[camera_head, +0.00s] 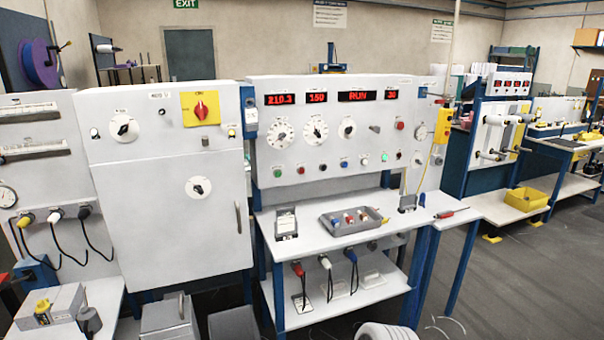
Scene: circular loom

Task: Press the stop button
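A white control panel (264,145) with red digital displays, one reading RUN (357,96), stands in the middle. Its lower row holds a green button (278,172), a red button (300,170), a blue button (344,164) and a bright green one (385,157), among others. A larger red button (399,125) sits higher at the panel's right. A yellow box (443,125) is mounted beyond the panel's right edge. The labels are too small to read, so I cannot tell which button is the stop button.
A white cabinet (170,220) with a red rotary switch on a yellow plate (201,108) stands left of the panel. A shelf below the panel holds a grey tray (340,231) of small parts. Open floor (500,290) lies at the right.

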